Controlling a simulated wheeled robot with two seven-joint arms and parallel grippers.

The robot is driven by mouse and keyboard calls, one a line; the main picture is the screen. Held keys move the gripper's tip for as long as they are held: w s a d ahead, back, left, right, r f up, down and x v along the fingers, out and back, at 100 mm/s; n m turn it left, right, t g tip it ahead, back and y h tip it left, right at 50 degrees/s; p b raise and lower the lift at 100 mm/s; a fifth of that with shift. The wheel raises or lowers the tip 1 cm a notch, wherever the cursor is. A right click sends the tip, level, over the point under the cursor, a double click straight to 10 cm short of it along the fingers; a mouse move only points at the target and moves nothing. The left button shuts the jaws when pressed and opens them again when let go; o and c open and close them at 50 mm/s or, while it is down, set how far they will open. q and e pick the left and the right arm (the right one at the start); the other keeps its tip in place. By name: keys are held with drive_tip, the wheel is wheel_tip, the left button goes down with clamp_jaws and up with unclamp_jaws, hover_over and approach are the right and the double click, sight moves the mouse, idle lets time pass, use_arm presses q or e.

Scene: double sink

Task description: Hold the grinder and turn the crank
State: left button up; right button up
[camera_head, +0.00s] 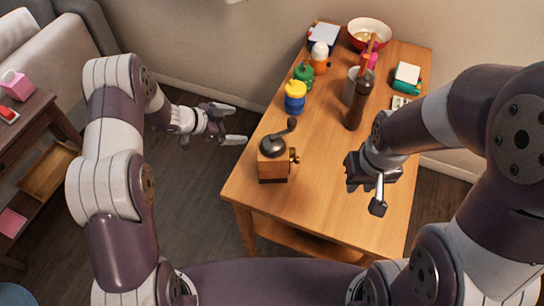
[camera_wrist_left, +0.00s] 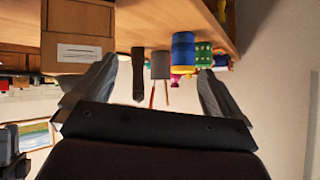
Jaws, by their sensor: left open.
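The wooden grinder (camera_head: 273,166) stands upright near the left edge of the table. It has a dark metal top, a crank arm with a dark knob (camera_head: 291,123) angled up to the right, and a small knob on its right side. My left gripper (camera_head: 240,124) is open and empty, off the table's left edge and apart from the grinder. In the left wrist view, which looks upside down, the grinder's wooden body (camera_wrist_left: 78,48) shows beyond the left finger. My right gripper (camera_head: 366,196) hangs over the table to the right of the grinder, apart from it; its finger gap is unclear.
A tall brown mill (camera_head: 355,105) and a grey container (camera_head: 349,92) stand behind the grinder. A blue and yellow jar (camera_head: 295,97), a green jar (camera_head: 303,72) and a red bowl (camera_head: 370,35) stand farther back. The table (camera_head: 320,200) is clear in front.

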use_arm(q)
drive_tip(key=s+f+m+g+h, duration=0.1)
drive_tip(key=s+f, duration=0.1)
drive_tip(key=s+d+f+m+g+h, duration=0.1)
drive_tip(key=s+g, duration=0.1)
drive_tip(key=s+d+f+m+g+h, duration=0.1)
drive_tip(key=s+f+g, duration=0.1)
drive_tip(key=s, duration=0.1)
drive_tip(key=shift+f+m, duration=0.3)
drive_tip(key=shift+s+d+f, duration=0.2)
drive_tip(key=shift+d, duration=0.1)
drive_tip(key=b+x, duration=0.3)
drive_tip(key=x, duration=0.5)
drive_tip(key=shift+d+f, duration=0.1)
drive_tip(key=shift+w+d, duration=0.1)
drive_tip(key=shift+d, duration=0.3)
drive_tip(key=shift+c, duration=0.3)
drive_tip(key=c, duration=0.3)
drive_tip(key=c, duration=0.3)
